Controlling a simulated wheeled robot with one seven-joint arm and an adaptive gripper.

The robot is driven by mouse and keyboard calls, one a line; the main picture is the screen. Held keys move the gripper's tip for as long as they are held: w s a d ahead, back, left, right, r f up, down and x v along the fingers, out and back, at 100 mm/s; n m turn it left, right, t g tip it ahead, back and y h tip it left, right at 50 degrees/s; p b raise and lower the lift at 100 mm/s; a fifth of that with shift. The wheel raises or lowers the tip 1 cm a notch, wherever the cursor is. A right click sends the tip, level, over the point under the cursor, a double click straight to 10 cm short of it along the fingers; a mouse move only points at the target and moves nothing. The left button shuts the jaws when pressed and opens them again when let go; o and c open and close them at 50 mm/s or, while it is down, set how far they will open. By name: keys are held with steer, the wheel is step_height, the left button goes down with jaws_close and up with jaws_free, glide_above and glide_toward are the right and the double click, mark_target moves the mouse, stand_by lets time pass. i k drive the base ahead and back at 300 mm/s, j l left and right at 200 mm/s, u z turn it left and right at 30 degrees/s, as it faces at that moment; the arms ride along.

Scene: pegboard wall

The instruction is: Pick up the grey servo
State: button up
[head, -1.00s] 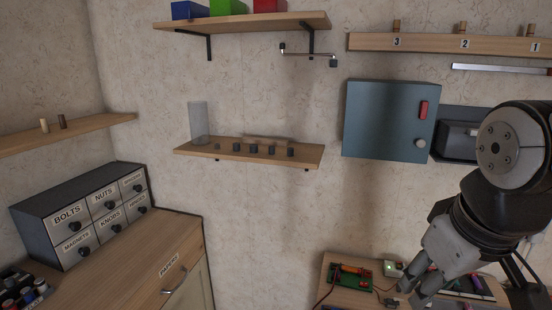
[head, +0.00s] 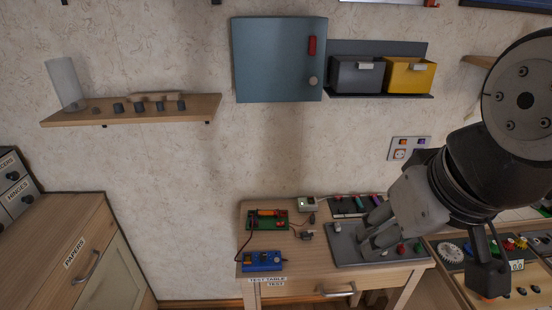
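I cannot pick out the grey servo for certain. A small dark grey part (head: 306,235) lies on the test table (head: 300,262), just left of a grey panel (head: 347,250); it is too small to identify. My gripper (head: 370,232) is over the right half of the test table, pointing down and left. Its fingers look apart with nothing visible between them. It hides part of the grey panel and of a dark rack with coloured items (head: 345,207).
A wall cabinet (head: 275,62), a yellow bin (head: 409,76) and a wooden shelf (head: 140,113) are above. Another cluttered surface is at right.

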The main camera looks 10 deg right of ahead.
mark_target(305, 236)
steer(key=l+u, duration=0.3)
steer(key=l, duration=0.4)
steer(key=k, duration=0.7)
